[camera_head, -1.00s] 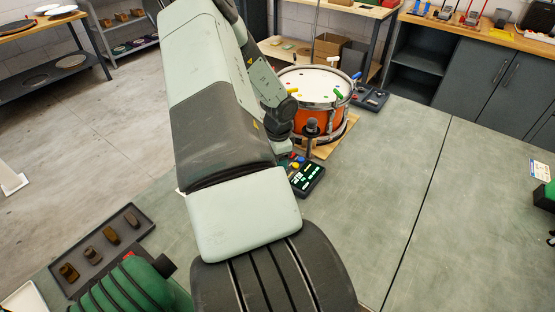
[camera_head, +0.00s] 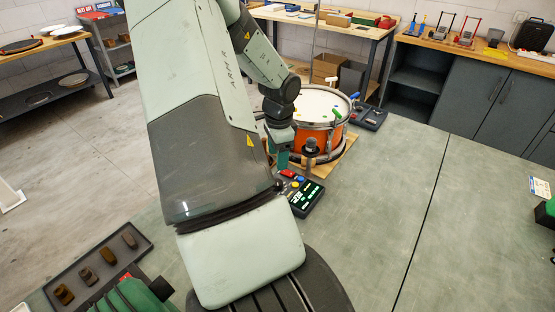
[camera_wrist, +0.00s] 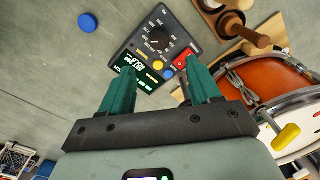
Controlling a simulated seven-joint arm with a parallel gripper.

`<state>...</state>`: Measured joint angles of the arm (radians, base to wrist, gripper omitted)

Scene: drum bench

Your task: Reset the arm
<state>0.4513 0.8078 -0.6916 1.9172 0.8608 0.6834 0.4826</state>
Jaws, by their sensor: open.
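My gripper (camera_wrist: 162,72) has two green fingers spread apart with nothing between them. In the wrist view it is over the near part of a dark control box (camera_wrist: 158,42), which has a dial, a lit green display and red and yellow buttons. Whether the fingers touch the box is unclear.
An orange drum (camera_head: 316,137) with coloured pieces at its rim stands behind the box, with a dark-headed upright tool (camera_head: 311,150) between them. A blue disc (camera_wrist: 87,23) lies on the bench. A dark tray (camera_head: 95,268) holds several brown pieces. The bench right of the box is clear.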

